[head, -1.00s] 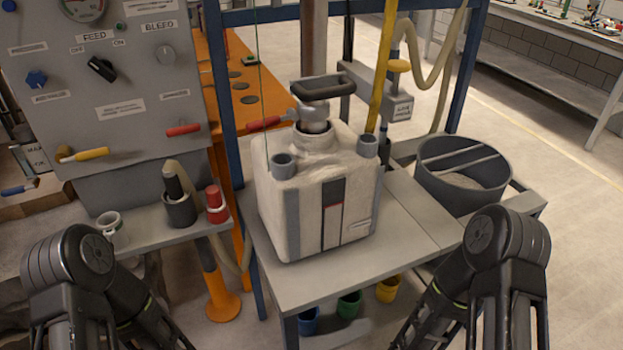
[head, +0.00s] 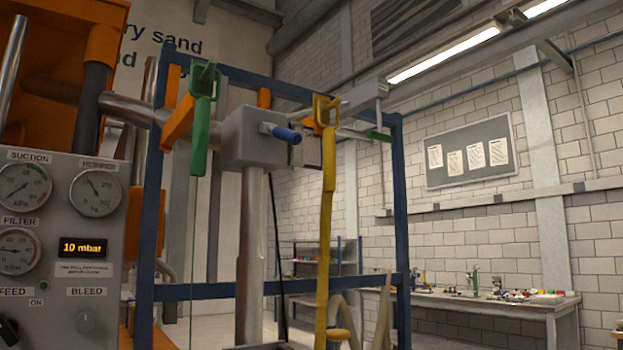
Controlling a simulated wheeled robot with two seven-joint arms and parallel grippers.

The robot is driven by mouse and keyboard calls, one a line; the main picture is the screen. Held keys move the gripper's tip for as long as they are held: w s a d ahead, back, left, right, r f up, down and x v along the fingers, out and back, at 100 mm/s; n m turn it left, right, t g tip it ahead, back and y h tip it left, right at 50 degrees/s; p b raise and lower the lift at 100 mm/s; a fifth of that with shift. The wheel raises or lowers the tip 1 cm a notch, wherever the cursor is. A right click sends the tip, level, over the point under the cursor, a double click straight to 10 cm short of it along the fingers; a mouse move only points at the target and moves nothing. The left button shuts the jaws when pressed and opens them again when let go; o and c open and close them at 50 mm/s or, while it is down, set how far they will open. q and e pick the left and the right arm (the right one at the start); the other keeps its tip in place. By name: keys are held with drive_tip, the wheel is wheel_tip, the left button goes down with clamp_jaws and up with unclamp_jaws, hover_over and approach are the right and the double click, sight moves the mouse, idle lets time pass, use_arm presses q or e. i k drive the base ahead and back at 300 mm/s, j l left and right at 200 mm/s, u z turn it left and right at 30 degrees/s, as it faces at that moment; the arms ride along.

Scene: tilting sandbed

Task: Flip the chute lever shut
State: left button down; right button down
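The view is raised to the top of the blue frame (head: 147,240). A grey box (head: 240,138) sits on a vertical steel pipe (head: 250,250), with a sloped pipe (head: 135,108) joining from the left. A lever with a blue grip (head: 281,132) sticks out of the box's front. A thin lever with a green grip (head: 378,136) is further right. I cannot tell from any label which one is the chute lever. Neither gripper is in this view.
A gauge panel (head: 55,270) reading 10 mbar stands at left. A cluttered bench (head: 490,303) is at the far right.

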sight(284, 134)
drive_tip(key=u, duration=1.55)
drive_tip(key=k+l, duration=0.15)
drive_tip(key=k, duration=0.25)
drive_tip(key=k+l+u, duration=0.1)
drive_tip(key=k, duration=0.3)
